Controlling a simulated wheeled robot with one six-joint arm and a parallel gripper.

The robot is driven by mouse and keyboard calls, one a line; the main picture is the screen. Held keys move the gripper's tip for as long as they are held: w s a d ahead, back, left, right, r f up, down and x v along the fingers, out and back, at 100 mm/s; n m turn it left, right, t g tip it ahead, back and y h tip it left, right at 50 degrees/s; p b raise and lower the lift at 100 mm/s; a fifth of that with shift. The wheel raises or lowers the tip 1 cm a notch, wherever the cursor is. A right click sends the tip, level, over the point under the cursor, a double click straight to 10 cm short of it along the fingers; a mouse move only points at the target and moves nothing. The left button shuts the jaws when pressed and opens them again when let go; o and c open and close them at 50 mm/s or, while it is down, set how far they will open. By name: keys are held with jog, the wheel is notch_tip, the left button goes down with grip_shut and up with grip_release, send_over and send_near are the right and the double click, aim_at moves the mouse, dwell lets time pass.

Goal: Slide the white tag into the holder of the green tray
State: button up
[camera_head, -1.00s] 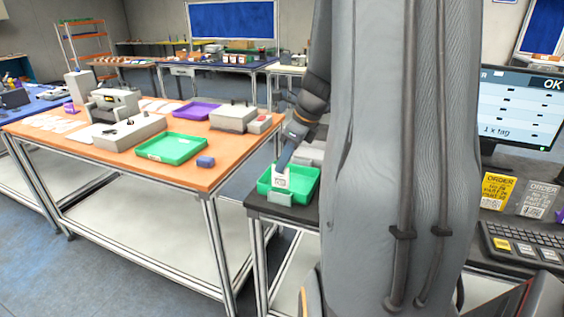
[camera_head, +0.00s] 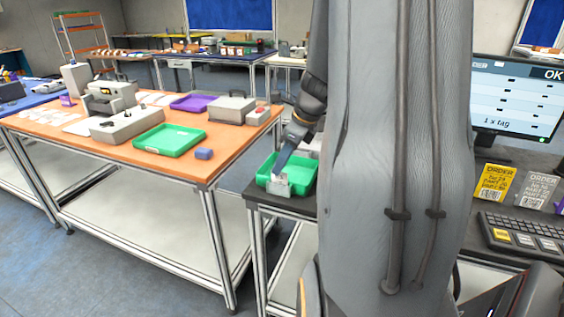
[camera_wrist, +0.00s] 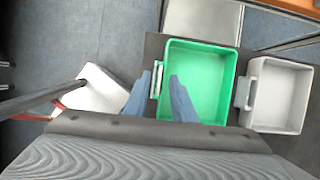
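The green tray (camera_head: 303,182) stands on the dark table, and its holder (camera_head: 277,189) is on the front wall. The white tag (camera_head: 281,179) is upright at the holder, its lower part hidden there; I cannot tell how deep it sits. My gripper (camera_head: 281,168) points down at the tag. In the wrist view, my gripper's fingertips (camera_wrist: 161,76) are apart, one on each side of the holder (camera_wrist: 156,82) on the left wall of the green tray (camera_wrist: 231,80). The tag is hard to make out there, and no grip on it shows.
A grey tray (camera_wrist: 281,62) with its own holder stands right beside the green one. An orange-topped table (camera_head: 100,152) at the left bears another green tray (camera_head: 170,139), a purple tray (camera_head: 191,102) and grey devices. A monitor (camera_head: 515,100) and keyboard (camera_head: 525,233) are at the right.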

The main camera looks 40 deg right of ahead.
jog(key=shift+r, duration=0.1)
jog(key=v, duration=0.7)
jog(key=shift+s+r+b, duration=0.15)
jog(key=shift+r+b, duration=0.1)
jog(key=shift+b, duration=0.05)
jog(key=shift+d, duration=0.1)
jog(key=s+a+f+n+g, duration=0.1)
jog(key=s+a+f+n, duration=0.1)
jog(key=a+n, duration=0.6)
jog(key=s+a+f+n+g+h, duration=0.1)
jog(key=s+a+f+n, duration=0.2)
jog(key=a+n, duration=0.6)
jog(key=s+a+f+n+g+h, duration=0.1)
jog(key=s+a+f+n, duration=0.2)
jog(key=n, duration=0.9)
jog(key=a+f, duration=0.3)
jog(key=a, duration=0.2)
jog(key=shift+s+a+f+n, duration=0.15)
jog(key=shift+a+f+n, duration=0.1)
jog(key=shift+n, duration=0.15)
